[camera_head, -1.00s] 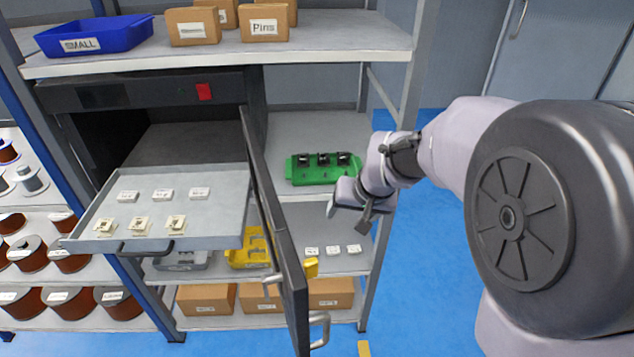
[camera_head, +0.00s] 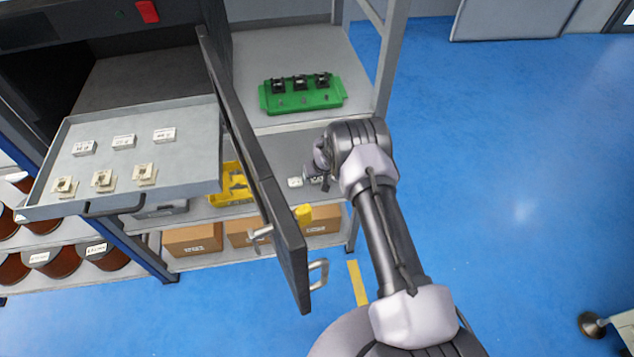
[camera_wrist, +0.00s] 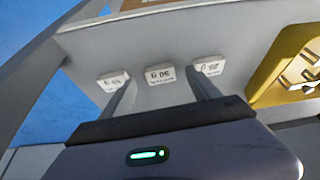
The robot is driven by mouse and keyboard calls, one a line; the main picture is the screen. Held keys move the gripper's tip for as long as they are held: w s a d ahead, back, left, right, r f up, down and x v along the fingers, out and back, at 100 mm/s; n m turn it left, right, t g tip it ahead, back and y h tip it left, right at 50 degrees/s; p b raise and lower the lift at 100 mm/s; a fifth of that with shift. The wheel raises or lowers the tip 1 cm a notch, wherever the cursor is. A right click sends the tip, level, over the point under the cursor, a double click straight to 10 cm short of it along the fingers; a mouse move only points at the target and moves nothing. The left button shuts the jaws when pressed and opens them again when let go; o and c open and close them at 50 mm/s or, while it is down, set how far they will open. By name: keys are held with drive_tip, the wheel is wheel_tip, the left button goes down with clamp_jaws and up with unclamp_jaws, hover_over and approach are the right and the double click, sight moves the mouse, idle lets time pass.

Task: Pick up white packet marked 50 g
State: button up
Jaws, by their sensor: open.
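Three small white packets lie in a row on a shelf in the wrist view. The middle packet (camera_wrist: 160,75) carries an upside-down label that seems to read 50 g; the left packet (camera_wrist: 113,80) and right packet (camera_wrist: 209,65) have less clear marks. My gripper (camera_wrist: 160,84) is open and empty, its fingers reaching toward the row on either side of the middle packet. I cannot tell the remaining distance. In the head view, my wrist largely hides the row; one white packet (camera_head: 295,182) shows beside it.
A grey drawer tray (camera_head: 200,180) holds white packets and beige parts. An open dark door (camera_head: 262,180) stands left of my arm. A green fixture (camera_head: 302,95) sits on the shelf above, a yellow holder (camera_wrist: 283,65) beside the packets.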

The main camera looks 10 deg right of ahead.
drive_tip(key=shift+b+x, duration=0.3)
drive_tip(key=shift+x, duration=0.8)
drive_tip(key=c, duration=1.4)
drive_tip(key=shift+r, duration=0.1)
drive_tip(key=shift+c, duration=0.2)
